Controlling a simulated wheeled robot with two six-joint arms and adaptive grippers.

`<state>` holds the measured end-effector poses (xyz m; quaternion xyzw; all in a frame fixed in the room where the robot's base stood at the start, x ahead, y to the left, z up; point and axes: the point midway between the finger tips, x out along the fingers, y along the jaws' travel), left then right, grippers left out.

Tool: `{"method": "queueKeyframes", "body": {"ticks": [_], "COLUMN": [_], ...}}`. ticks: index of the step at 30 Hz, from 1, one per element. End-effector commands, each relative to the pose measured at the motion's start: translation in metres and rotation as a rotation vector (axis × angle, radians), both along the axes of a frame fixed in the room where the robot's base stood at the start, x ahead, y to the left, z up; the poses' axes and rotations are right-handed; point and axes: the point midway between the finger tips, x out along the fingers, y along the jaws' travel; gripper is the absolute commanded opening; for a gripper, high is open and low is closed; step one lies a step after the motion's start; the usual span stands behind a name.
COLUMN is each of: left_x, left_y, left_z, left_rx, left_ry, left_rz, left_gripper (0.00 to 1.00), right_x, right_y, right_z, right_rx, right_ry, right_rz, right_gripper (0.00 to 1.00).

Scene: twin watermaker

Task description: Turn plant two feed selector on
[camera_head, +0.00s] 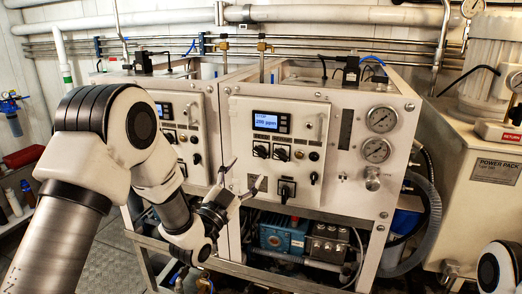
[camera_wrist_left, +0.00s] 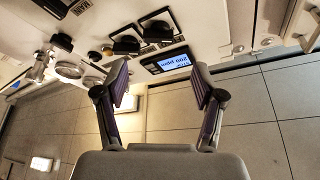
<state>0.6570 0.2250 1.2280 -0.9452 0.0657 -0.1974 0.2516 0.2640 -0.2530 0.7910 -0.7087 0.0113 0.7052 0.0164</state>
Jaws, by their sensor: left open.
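The right-hand panel (camera_head: 240,110) carries a lit display (camera_head: 266,122), which also shows upside down in the left wrist view (camera_wrist_left: 174,62). Below it are two black selector knobs, one on the left (camera_head: 260,151) and one on the right (camera_head: 281,154). A larger black switch (camera_head: 286,190) sits lower down, with a small black knob (camera_head: 314,177) to its right. The labels are too small to tell which is the feed selector. My left gripper (camera_head: 245,174) is open and empty in front of the panel's lower left. In the left wrist view its fingers (camera_wrist_left: 159,80) are spread below the display.
A similar panel (camera_head: 168,138) stands to the left. Two pressure gauges (camera_head: 381,119) are on the right of the frame. A power pack cabinet (camera_head: 490,175) stands at far right. A blue pump (camera_head: 283,234) sits below the panel. My right arm shows at bottom right.

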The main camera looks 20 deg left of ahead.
Motion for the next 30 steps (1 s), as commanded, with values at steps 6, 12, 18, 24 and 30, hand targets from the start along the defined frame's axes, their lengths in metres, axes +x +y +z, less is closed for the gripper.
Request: {"method": "queueKeyframes", "body": {"ticks": [6, 12, 18, 24, 30], "left_x": [0.039, 0.056, 0.057, 0.057, 0.057], "left_y": [-0.010, -0.014, -0.014, -0.014, -0.014], "left_z": [0.018, 0.020, 0.019, 0.019, 0.019], "left_rx": [0.000, 0.000, -0.001, -0.001, 0.002], "left_ry": [0.000, 0.003, 0.003, 0.003, 0.003], "left_rz": [-0.001, 0.000, 0.000, 0.000, 0.000], "left_gripper": [0.69, 0.69, 0.69, 0.08, 0.09], "right_x": [0.000, 0.000, 0.000, 0.000, 0.000], "right_y": [0.000, 0.000, 0.000, 0.000, 0.000], "right_z": [0.024, 0.029, 0.028, 0.028, 0.028], "right_rx": [0.000, 0.000, 0.000, 0.000, 0.000], "right_ry": [-0.001, -0.002, -0.001, -0.001, -0.001], "right_rz": [0.000, 0.000, 0.000, 0.000, 0.000], "right_gripper": [0.40, 0.40, 0.40, 0.40, 0.40]}}
